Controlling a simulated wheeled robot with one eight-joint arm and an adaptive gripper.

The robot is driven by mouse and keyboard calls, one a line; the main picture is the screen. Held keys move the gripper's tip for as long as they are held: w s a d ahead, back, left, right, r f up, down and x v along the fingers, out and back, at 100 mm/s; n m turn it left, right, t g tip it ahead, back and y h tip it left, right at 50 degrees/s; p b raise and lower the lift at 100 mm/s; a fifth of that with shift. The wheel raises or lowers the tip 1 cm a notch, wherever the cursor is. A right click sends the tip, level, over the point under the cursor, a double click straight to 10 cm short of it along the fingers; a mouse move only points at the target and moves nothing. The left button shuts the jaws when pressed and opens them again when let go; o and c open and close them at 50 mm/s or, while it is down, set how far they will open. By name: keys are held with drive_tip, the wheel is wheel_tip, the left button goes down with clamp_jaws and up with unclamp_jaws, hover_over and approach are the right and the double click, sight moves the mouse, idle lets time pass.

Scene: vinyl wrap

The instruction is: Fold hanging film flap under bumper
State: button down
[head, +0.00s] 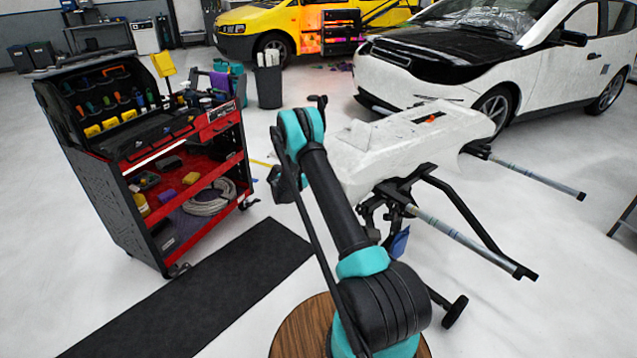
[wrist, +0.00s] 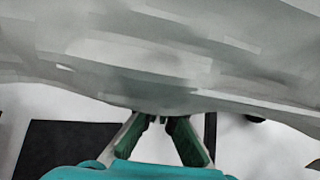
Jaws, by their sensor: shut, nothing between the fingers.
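The white bumper (head: 375,160) rests on a black stand with its near end beside my arm. In the wrist view a pale grey, wrinkled surface (wrist: 150,50) fills the upper half; I cannot tell film from bumper there. Its lower edge runs across the picture just above the fingertips. No separate hanging flap can be made out. My gripper (wrist: 162,118) is shut and empty, its dark green fingertips right at that lower edge. I cannot tell whether they touch it. In the head view the fingertips are hidden or too small to make out.
The bumper stand (head: 395,195) has long grey arms (head: 460,237) reaching right. A red and black tool cart (head: 150,165) stands on the left, with a black mat (head: 200,295) on the floor. A white car (head: 490,60) is behind. The floor between cart and stand is mostly free.

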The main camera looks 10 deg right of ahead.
drive_tip(key=shift+r, duration=0.1)
idle(0.3)
drive_tip(key=s+a+f, duration=0.3)
drive_tip(key=a+f, duration=0.4)
drive_tip(key=f, duration=0.2)
drive_tip(key=s+d+r+m+y, duration=0.1)
drive_tip(key=s+r+m, duration=0.2)
drive_tip(key=r, duration=0.5)
drive_tip(key=s+d+r+m+y, duration=0.1)
drive_tip(key=s+r+m+y, duration=0.15)
drive_tip(key=r, duration=0.55)
drive_tip(key=s+d+r+m+g+y, duration=0.15)
drive_tip(key=s+r+m, duration=0.45)
drive_tip(key=s+r, duration=0.6)
drive_tip(key=s+a+m+y, duration=0.1)
drive_tip(key=s+m, duration=0.3)
drive_tip(key=s, duration=0.7)
drive_tip(key=s+a+r+m+y, duration=0.1)
drive_tip(key=s+m, duration=0.3)
drive_tip(key=s, duration=0.7)
drive_tip(key=s+a+m+y, duration=0.2)
drive_tip(key=s+m+y, duration=0.1)
drive_tip(key=s, duration=0.8)
drive_tip(key=shift+s+a+r+m+y, duration=0.2)
drive_tip(key=shift+a+m+y, duration=0.1)
drive_tip(key=shift+m, duration=0.15)
